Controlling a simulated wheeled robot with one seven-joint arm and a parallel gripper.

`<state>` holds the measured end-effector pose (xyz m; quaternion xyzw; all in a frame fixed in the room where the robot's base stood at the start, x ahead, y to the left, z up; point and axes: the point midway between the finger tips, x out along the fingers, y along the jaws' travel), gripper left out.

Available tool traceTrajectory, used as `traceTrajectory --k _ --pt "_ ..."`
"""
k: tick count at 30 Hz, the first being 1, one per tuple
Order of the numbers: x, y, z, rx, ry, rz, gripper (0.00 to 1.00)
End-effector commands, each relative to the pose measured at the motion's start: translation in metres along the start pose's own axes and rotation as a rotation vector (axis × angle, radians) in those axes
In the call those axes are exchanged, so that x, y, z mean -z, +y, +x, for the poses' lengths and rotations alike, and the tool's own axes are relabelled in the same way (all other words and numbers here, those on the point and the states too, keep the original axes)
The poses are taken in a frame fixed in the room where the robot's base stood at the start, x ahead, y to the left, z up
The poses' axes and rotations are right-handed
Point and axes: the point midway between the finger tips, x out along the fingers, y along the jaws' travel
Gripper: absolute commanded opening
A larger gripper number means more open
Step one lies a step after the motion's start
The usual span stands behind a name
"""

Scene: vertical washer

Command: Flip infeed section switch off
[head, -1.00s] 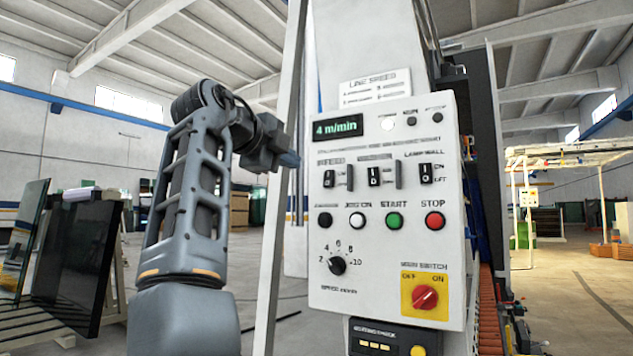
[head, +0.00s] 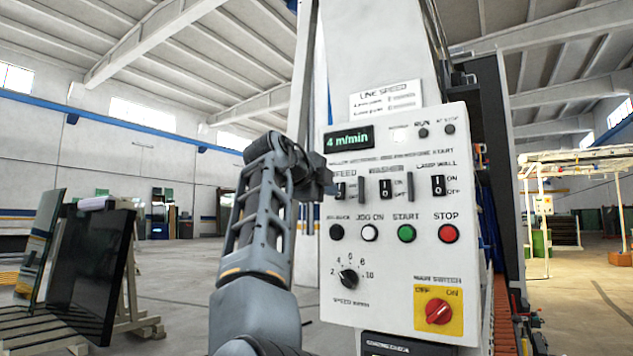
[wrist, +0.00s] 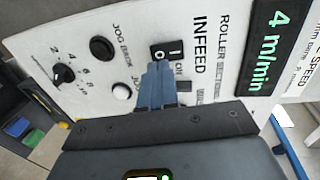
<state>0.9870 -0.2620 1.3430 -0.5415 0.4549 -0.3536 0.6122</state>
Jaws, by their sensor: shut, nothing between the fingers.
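The white control panel (head: 400,255) stands upright, right of centre in the head view. Its infeed switch (head: 340,194) is the leftmost black rocker in the upper row, partly masked by my gripper (head: 330,182). In the wrist view the switch (wrist: 166,50) shows I and O marks beside the INFEED label (wrist: 203,45). My gripper's blue fingers (wrist: 156,72) are shut and empty, their tips at the O end of the rocker in the picture. I cannot tell whether they touch it. Which side of the rocker is pressed in is unclear.
A dark upright bar (head: 361,190) stands just right of the infeed switch. The washer rocker (head: 384,190) and lamp wall rocker (head: 438,186) are farther right. Round buttons, including green START (head: 406,233) and red STOP (head: 448,233), sit below, with a speed knob (head: 348,279).

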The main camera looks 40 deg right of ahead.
Motion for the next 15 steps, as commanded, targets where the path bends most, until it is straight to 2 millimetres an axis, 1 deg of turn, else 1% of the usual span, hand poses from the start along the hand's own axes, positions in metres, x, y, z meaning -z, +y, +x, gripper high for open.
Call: traceTrajectory --k 1,3,6,9,15 --pt "0.000 -0.001 0.007 -0.001 0.001 -0.001 0.00" --pt "0.000 -0.001 0.015 0.000 0.001 0.000 0.00" --pt "0.000 0.000 0.022 0.000 0.000 0.000 0.00" --pt "0.000 0.000 0.026 0.000 0.000 0.001 0.00" --pt "0.000 0.000 0.027 0.001 0.000 0.001 0.00"
